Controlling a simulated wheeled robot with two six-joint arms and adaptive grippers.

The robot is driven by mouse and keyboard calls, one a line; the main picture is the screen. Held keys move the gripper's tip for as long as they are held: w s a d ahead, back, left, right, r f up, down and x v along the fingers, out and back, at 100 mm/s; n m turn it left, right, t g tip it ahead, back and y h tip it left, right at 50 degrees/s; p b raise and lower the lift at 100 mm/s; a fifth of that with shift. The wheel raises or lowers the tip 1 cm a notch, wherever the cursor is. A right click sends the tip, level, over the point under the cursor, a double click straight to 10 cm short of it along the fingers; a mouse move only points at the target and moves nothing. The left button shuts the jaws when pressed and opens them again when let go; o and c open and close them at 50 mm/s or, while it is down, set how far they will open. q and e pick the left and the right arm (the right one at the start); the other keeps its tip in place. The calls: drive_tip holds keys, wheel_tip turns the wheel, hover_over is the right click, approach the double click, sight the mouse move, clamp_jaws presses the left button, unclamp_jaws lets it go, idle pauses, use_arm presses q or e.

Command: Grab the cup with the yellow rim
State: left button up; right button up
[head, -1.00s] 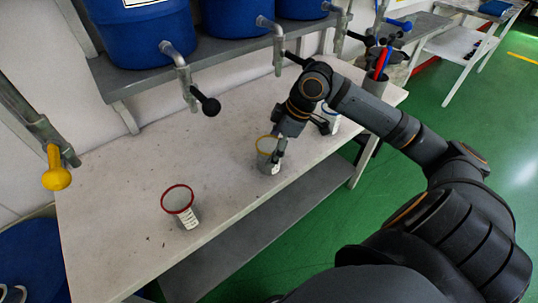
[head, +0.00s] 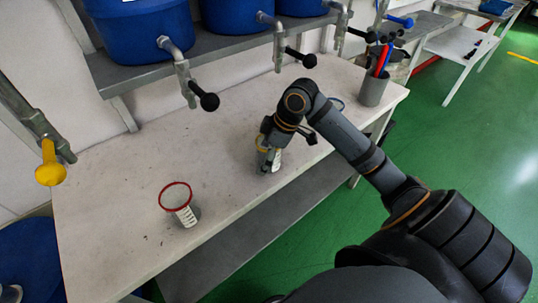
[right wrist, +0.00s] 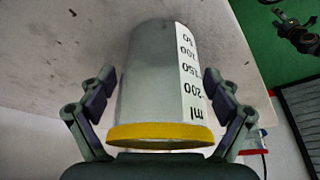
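The cup with the yellow rim (head: 277,160) stands on the white table in the head view, largely hidden by my right gripper (head: 268,160). In the right wrist view the grey cup (right wrist: 150,80) fills the middle, its yellow rim nearest the camera and its printed ml scale on the right side. My right gripper (right wrist: 155,95) is open, with one finger on each side of the cup. A narrow gap shows beside the left finger; contact at the right finger is hard to tell. My left gripper is not in view.
A red-rimmed cup (head: 180,207) stands to the left on the table (head: 115,215). A grey holder (head: 373,91) stands at the right end. Blue tanks (head: 140,35) with taps (head: 208,101) overhang the back.

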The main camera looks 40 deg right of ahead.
sight(257, 140)
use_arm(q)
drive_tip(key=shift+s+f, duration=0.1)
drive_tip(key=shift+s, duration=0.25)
use_arm(e)
drive_tip(key=c, duration=0.8)
drive_tip(key=shift+r, duration=0.2)
wheel_tip(257, 140, up, 9)
drive_tip(key=shift+f+p, duration=0.2)
drive_tip(key=shift+p, duration=0.9)
drive_tip(key=c, duration=0.5)
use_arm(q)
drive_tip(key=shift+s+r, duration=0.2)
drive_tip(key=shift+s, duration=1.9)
use_arm(e)
drive_tip(key=shift+o, duration=0.2)
drive_tip(key=shift+r, duration=0.5)
